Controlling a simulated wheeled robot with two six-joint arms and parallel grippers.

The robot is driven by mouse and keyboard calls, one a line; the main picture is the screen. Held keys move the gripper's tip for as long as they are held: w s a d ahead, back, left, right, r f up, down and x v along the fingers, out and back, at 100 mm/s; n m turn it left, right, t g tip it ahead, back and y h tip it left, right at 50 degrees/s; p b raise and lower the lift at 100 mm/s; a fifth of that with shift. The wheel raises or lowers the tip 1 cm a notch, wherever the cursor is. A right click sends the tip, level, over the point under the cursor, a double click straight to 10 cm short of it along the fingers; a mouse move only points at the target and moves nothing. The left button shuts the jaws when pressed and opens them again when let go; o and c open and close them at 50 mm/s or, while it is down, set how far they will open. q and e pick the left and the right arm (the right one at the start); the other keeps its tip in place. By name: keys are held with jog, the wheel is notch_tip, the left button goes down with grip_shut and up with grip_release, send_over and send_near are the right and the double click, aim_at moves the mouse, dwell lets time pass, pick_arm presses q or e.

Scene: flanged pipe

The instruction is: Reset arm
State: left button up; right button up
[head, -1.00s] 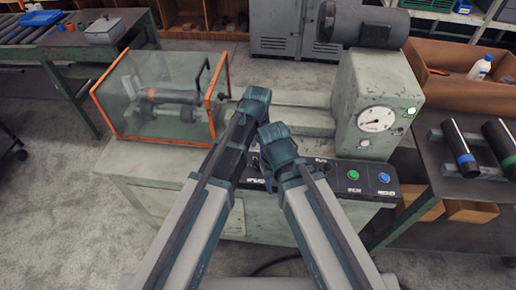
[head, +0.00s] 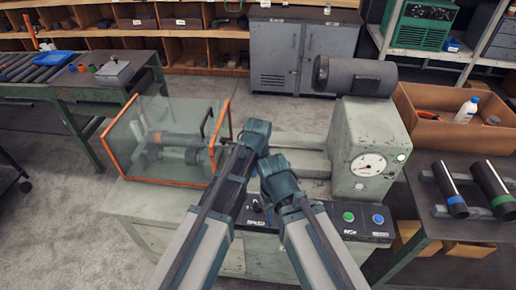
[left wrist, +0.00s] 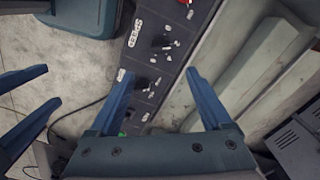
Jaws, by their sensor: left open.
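My left gripper (left wrist: 157,78) is open and empty in the left wrist view. Its two blue fingers stand apart above the machine's dark control panel (left wrist: 152,60), which has knobs and labels. The fingers of my right gripper (left wrist: 53,84) show at the left edge of that view, apart and with nothing between them. In the head view both my arms reach forward side by side over the front of the green machine (head: 372,140). Their upper joints are close together near the middle, and the arms hide most of both grippers there.
A clear guard box with orange edges (head: 133,110) is on the machine's left. A green button (head: 348,217) and a blue button (head: 378,219) are at the panel's right. Two dark pipes (head: 449,187) lie on the right table. A roller table (head: 75,90) stands at left.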

pick_arm(q)
jog(key=s+a+n, duration=0.4)
jog(key=a+n, duration=0.2)
jog(key=a, duration=0.2)
jog(key=s+a+n, duration=0.4)
jog(key=a+n, duration=0.3)
jog(key=a, duration=0.2)
jog(key=s+d+m, duration=0.1)
jog(key=s+d, duration=0.2)
jog(key=d, duration=0.2)
jog(key=s+d+m+y+b, duration=0.1)
jog(key=s+d+m, duration=0.1)
jog(key=d, duration=0.4)
jog(key=shift+s+f, duration=0.45)
jog(key=shift+s, duration=0.3)
